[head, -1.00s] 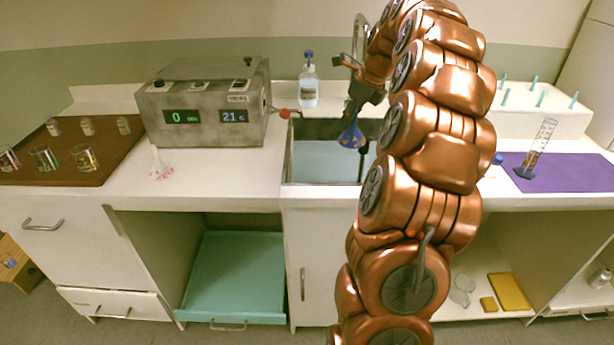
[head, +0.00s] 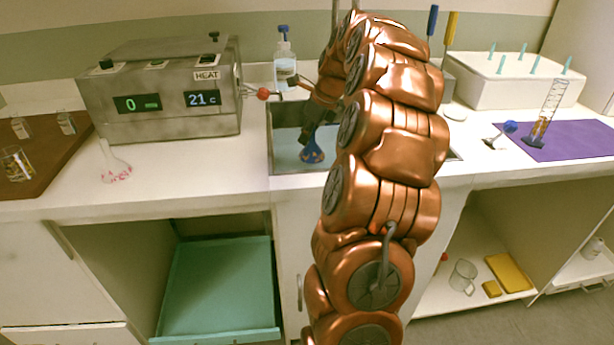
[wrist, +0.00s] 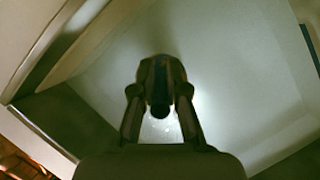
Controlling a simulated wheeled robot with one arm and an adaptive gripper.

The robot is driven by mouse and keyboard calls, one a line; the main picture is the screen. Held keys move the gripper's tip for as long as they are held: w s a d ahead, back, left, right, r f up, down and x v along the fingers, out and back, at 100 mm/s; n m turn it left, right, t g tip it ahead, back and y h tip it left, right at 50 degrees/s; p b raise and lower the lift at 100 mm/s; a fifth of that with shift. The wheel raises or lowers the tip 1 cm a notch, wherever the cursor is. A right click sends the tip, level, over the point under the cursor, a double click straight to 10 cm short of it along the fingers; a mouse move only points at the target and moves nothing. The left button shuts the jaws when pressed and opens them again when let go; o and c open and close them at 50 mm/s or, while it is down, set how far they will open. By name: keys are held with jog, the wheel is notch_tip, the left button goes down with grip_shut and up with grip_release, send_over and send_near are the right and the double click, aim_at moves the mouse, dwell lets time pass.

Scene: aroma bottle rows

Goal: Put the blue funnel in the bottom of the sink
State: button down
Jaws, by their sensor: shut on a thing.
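The blue funnel (head: 312,153) hangs from my gripper (head: 310,133) inside the outline of the sink (head: 285,152) in the head view, wide end down. My gripper is shut on the funnel's narrow upper part. In the wrist view my gripper (wrist: 160,95) points down into the pale sink basin (wrist: 235,75), with the dark funnel (wrist: 160,70) between its fingers. My arm hides the sink's right part. I cannot tell whether the funnel touches the bottom.
The heater box (head: 165,95) and a capped wash bottle (head: 285,65) stand left of and behind the sink. A flask (head: 115,165) is on the counter. Right of my arm are a white peg rack (head: 490,85) and a purple mat (head: 580,143) with a cylinder.

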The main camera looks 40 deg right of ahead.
aim_at(317, 146)
notch_tip(317, 146, down, 10)
jog(key=shift+r, duration=0.25)
jog(key=shift+f, duration=0.1)
dwell(0.4)
jog(key=c, duration=1.2)
grip_release()
jog(key=v, duration=1.2)
